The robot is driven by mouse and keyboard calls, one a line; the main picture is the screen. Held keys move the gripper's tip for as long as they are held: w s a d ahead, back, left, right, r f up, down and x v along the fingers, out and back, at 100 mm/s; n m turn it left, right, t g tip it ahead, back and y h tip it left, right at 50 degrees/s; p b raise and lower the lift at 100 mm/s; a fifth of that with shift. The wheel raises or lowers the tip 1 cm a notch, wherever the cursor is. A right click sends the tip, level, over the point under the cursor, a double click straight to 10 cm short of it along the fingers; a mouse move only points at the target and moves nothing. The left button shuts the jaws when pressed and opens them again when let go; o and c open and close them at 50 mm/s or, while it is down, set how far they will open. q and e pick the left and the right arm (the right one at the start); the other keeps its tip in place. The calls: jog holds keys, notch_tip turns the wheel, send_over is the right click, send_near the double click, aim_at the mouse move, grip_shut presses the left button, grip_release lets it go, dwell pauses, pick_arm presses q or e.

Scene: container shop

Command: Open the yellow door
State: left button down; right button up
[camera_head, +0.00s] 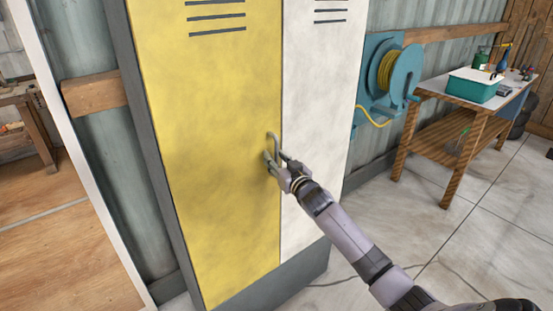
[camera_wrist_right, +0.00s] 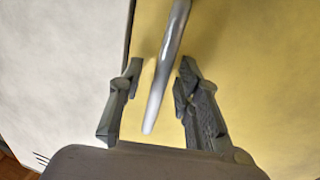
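The yellow door (camera_head: 215,170) is the left door of a grey-framed locker and looks closed. It also fills the right part of the right wrist view (camera_wrist_right: 255,70). Its metal handle (camera_head: 273,141) sits near the door's right edge. In the right wrist view, the handle (camera_wrist_right: 168,70) runs down between the two fingers. My right gripper (camera_head: 276,160) is at the handle, and in the wrist view (camera_wrist_right: 160,85) its fingers are apart, one on each side of the handle, with visible gaps. My left gripper is not in view.
A white door (camera_head: 320,110) adjoins the yellow one on the right. A teal hose reel (camera_head: 385,75) hangs on the wall beyond. A wooden workbench (camera_head: 450,143) with a teal box (camera_head: 474,86) stands at the right. The tiled floor (camera_head: 460,240) before it is mostly clear.

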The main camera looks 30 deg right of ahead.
jog(key=shift+c, duration=0.5)
grip_shut()
dwell(0.4)
